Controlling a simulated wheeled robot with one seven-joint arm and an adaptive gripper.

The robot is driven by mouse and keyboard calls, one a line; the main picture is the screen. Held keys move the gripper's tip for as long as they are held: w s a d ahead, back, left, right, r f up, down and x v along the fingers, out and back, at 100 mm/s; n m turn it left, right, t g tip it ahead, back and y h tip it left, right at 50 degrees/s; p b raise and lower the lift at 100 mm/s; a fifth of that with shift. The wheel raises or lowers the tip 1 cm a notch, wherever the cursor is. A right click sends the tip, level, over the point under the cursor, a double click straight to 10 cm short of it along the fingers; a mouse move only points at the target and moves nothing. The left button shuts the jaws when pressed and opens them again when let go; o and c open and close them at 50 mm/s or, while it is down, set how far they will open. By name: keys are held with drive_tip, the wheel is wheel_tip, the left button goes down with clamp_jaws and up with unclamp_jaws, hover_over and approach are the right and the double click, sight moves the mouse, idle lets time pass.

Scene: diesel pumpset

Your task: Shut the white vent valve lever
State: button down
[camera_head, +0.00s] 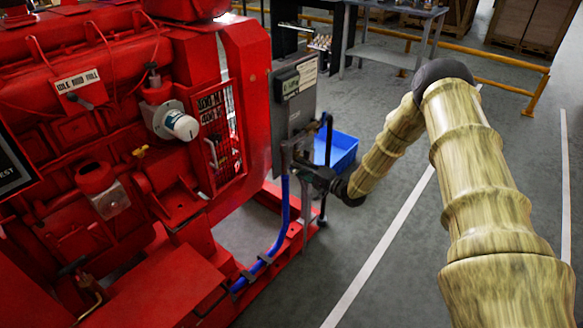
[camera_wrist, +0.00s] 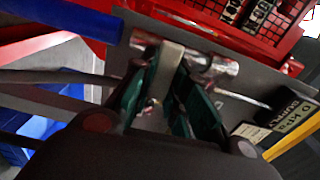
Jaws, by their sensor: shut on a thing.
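The white vent valve lever (camera_wrist: 168,68) is a pale flat bar in the wrist view. It runs from a silver valve body and pipe fitting (camera_wrist: 213,68) down between my fingers. My gripper (camera_wrist: 172,85) has green-lined fingers and is shut on the lever. In the head view my gripper (camera_head: 312,174) is at the lower edge of the grey panel (camera_head: 293,112), close to the pipework. The lever itself cannot be made out in the head view.
A blue hose (camera_head: 285,205) runs down from the pipework along the red base frame. The red engine (camera_head: 110,130) fills the left side. A blue bin (camera_head: 338,150) stands on the floor behind my gripper. Open grey floor (camera_head: 430,235) lies to the right.

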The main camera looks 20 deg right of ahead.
drive_tip(key=shift+w+d+r, duration=0.1)
drive_tip(key=shift+d, duration=0.1)
drive_tip(key=c, duration=1.4)
unclamp_jaws()
drive_tip(key=shift+o, duration=0.2)
drive_tip(key=shift+a, duration=0.1)
drive_tip(key=v, duration=1.2)
drive_tip(key=shift+a, duration=0.1)
